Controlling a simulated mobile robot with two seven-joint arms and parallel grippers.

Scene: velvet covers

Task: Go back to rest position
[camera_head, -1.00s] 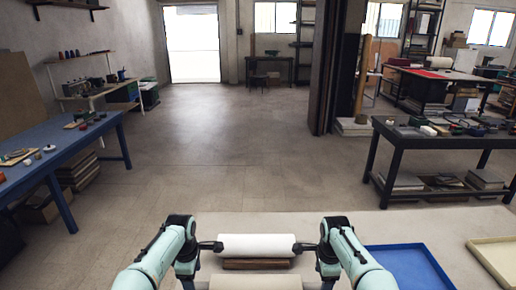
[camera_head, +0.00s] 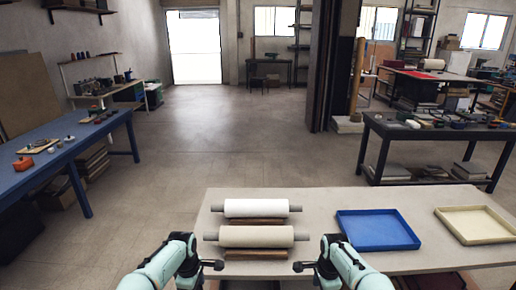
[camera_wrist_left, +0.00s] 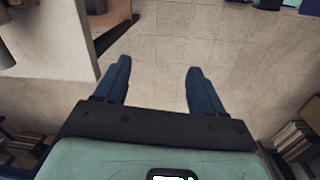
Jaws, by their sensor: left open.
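My left gripper (camera_head: 218,265) is at the near edge of the pale table. Its two blue-grey fingers stand apart with nothing between them in the left wrist view (camera_wrist_left: 158,82), with bare floor beyond. My right gripper (camera_head: 299,266) is at a similar height to the right; its finger gap is too small to make out, and no object shows at it. Two pale rollers, a near one (camera_head: 256,237) and a far one (camera_head: 256,208), lie on wooden supports on the table (camera_head: 330,201). Both grippers are apart from the rollers.
A blue tray (camera_head: 378,229) and a cream tray (camera_head: 476,224) sit on the table's right side. A blue workbench (camera_head: 62,158) stands left, a dark bench (camera_head: 420,137) right. Floor between is clear.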

